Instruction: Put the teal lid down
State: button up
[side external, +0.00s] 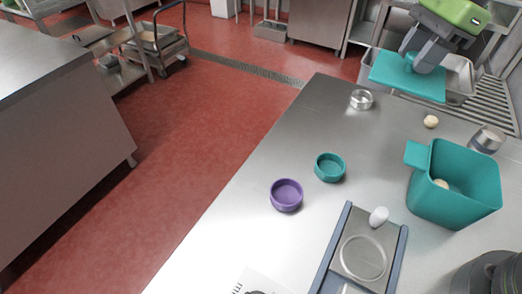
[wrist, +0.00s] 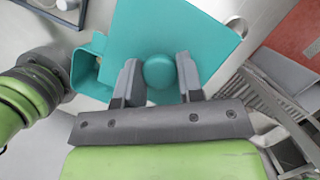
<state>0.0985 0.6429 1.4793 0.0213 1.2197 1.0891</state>
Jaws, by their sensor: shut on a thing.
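The teal lid (side external: 408,80) is a flat square plate held in the air over the far end of the table, beyond and above the teal bin. My gripper (side external: 410,60) is shut on the lid's round knob, which shows between the fingers in the wrist view (wrist: 159,72). The open teal bin (side external: 428,205) stands on the table with a side handle. Pale round pieces show inside it. In the wrist view the bin (wrist: 88,66) shows left of the lid, partly hidden by it.
A purple dish (side external: 286,196), a teal dish (side external: 329,168) and a clear dish (side external: 361,100) stand on the steel table (side external: 240,235). A scale (side external: 362,258) with a white cylinder (side external: 378,216) is in front. A pale ball (side external: 431,121) and metal cup (side external: 487,140) are near the bin.

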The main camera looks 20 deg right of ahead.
jog(key=shift+w+a+r, duration=0.25)
jog(key=shift+w+a, duration=0.3)
jog(key=shift+w, duration=0.35)
notch_tip(320, 180, down, 18)
jog(key=o, duration=0.9)
jog(key=shift+f, duration=0.15)
